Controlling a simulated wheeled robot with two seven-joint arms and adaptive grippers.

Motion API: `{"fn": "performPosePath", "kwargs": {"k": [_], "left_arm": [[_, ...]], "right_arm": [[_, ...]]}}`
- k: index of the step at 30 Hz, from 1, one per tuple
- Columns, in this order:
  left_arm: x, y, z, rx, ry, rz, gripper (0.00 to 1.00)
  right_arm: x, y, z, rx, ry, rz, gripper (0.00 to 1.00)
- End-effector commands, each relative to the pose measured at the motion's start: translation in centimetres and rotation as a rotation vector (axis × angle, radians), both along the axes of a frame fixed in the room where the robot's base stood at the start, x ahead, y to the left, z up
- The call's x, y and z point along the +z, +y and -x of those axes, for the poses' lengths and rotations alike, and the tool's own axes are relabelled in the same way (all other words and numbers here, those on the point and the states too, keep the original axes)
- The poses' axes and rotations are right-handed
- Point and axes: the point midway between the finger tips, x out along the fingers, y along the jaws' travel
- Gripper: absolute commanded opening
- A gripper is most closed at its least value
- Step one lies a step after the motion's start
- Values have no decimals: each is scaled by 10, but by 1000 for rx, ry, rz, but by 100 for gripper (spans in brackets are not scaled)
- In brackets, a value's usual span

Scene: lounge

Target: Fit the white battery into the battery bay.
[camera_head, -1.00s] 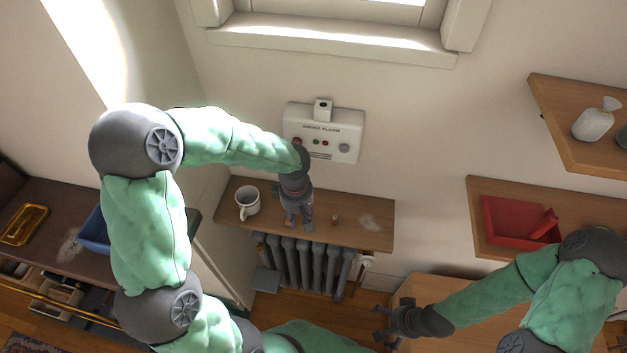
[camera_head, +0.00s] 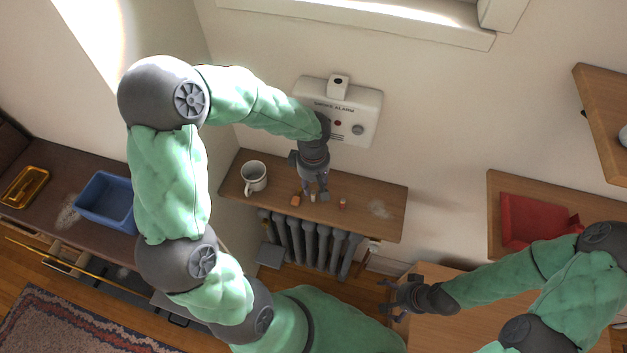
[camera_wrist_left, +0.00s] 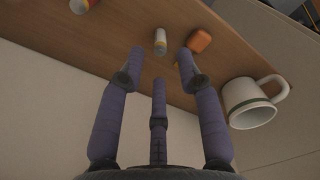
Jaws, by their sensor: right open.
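The white battery (camera_head: 313,198) stands on the wooden wall shelf (camera_head: 236,187), near its front edge. In the left wrist view the white battery (camera_wrist_left: 160,41) is just beyond the spread fingertips, in line with the gap between them. My left gripper (camera_head: 317,189) is open and empty above the shelf; its fingers also show in the left wrist view (camera_wrist_left: 159,62). A white smoke alarm (camera_head: 365,112) is fixed to the wall above, with a small box on top; my left arm hides part of its front. I cannot tell where the battery bay is. My right gripper (camera_head: 392,293) is open, far from the battery.
An orange block (camera_head: 296,201) sits close beside the battery, and a white mug (camera_head: 254,177) stands further left. A small red-and-white item (camera_head: 343,203) is to the right. A radiator (camera_head: 310,243) is below the shelf. A red tray (camera_head: 515,215) lies on the right shelf.

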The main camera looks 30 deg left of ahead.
Motion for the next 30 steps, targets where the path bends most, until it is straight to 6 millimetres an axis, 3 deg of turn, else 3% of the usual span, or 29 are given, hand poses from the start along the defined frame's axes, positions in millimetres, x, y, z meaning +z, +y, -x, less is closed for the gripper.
{"fn": "performPosePath", "kwargs": {"k": [15,28,30], "left_arm": [[-53,0,0,0,-1,0,35],[-57,0,0,-1,-1,0,35],[-57,0,0,-1,0,0,16]], "right_arm": [[-48,0,0,0,0,0,100],[-52,0,0,0,0,0,100],[-52,0,0,0,0,0,100]]}}
